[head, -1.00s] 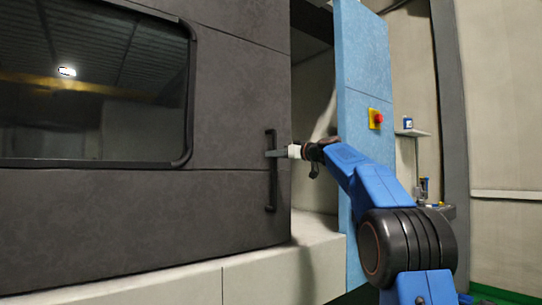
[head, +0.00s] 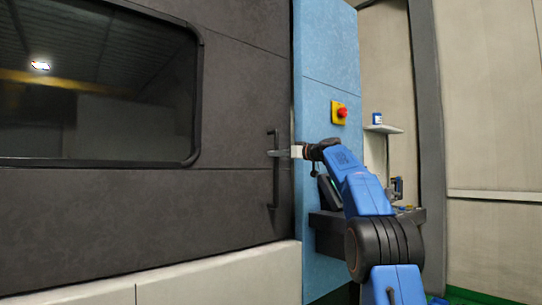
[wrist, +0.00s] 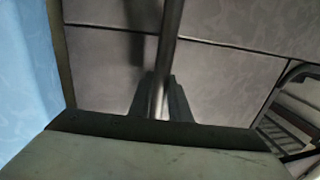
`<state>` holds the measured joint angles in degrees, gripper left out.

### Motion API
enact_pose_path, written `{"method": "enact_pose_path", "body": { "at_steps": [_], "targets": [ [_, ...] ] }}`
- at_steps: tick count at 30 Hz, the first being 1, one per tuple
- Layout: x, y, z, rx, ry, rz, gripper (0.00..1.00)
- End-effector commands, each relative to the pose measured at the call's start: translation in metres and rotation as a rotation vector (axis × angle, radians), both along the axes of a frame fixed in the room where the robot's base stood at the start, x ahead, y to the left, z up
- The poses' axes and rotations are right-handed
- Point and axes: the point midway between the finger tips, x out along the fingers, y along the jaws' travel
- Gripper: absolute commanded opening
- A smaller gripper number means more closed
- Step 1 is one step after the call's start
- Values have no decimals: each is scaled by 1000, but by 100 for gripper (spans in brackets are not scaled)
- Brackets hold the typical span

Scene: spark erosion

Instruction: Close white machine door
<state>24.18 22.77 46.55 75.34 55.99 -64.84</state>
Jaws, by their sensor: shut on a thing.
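The machine door (head: 238,115) looks dark grey, not white, and has a large window (head: 100,110) in its left part. Its right edge meets the blue side panel (head: 318,100) in the head view, with no opening showing between them. A dark vertical bar handle (head: 275,190) stands near that edge. My gripper (head: 276,153) is shut on the upper-middle part of the handle. In the wrist view the bar (wrist: 170,35) runs down between my gripper's fingers (wrist: 160,103), and the grey door face lies behind it.
A red button on a yellow plate (head: 340,113) is on the blue panel, above my arm. A small shelf (head: 383,129) with a little container (head: 377,118) and a dark ledge (head: 328,222) stand to the right. A pale base (head: 220,275) runs below the door.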

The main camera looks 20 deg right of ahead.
Motion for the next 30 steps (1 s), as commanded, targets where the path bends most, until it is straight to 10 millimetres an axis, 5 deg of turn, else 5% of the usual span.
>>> {"method": "enact_pose_path", "body": {
  "at_steps": [18,19,21,30],
  "targets": [
    [6,-18,-1,0,0,-5,0],
    [6,-18,-1,0,0,-5,19],
    [6,-18,-1,1,0,-5,36],
    [5,-16,-1,0,1,0,36]
  ]
}}
